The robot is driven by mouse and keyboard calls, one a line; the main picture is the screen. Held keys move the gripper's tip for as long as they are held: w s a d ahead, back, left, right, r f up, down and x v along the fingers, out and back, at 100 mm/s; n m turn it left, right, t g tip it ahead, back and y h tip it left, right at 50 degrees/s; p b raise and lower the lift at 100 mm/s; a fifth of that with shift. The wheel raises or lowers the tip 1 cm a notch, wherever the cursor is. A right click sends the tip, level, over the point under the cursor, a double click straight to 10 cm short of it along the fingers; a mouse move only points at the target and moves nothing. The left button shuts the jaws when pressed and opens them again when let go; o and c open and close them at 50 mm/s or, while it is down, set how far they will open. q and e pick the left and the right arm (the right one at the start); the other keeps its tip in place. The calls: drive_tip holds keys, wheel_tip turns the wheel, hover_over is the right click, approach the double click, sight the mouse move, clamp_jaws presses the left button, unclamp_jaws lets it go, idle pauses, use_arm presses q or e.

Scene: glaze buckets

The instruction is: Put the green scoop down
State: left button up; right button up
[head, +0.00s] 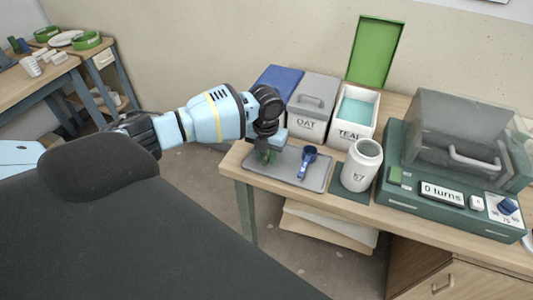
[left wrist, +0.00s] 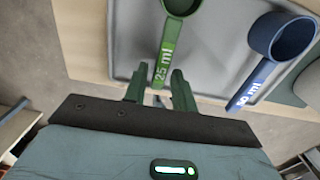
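The green scoop (left wrist: 168,38), marked 25 ml, has its handle between the fingertips of my left gripper (left wrist: 159,86) in the left wrist view. The fingers stand apart, with a narrow gap beside the handle. The scoop appears to be down at the grey tray; exact contact is hard to see. In the head view the left gripper (head: 267,151) points down over the left part of the tray (head: 313,183) and partly hides the green scoop. A blue scoop (head: 307,161), marked 50 ml in the left wrist view (left wrist: 262,66), lies on the tray to the right. My right gripper is not in view.
Behind the tray stand a blue-lidded bin (head: 279,79), a grey-lidded bin (head: 311,103) and an open white bin (head: 353,116) with its green lid (head: 376,50) raised. A white jar (head: 361,166) and a green machine (head: 437,187) stand to the right.

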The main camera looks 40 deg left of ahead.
use_arm(q)
drive_tip(key=shift+o, duration=0.7)
drive_tip(key=shift+r, duration=0.1)
wheel_tip(320, 180, up, 12)
drive_tip(key=shift+p, duration=0.4)
drive_tip(key=shift+r, duration=0.1)
drive_tip(key=shift+c, duration=0.4)
idle(0.4)
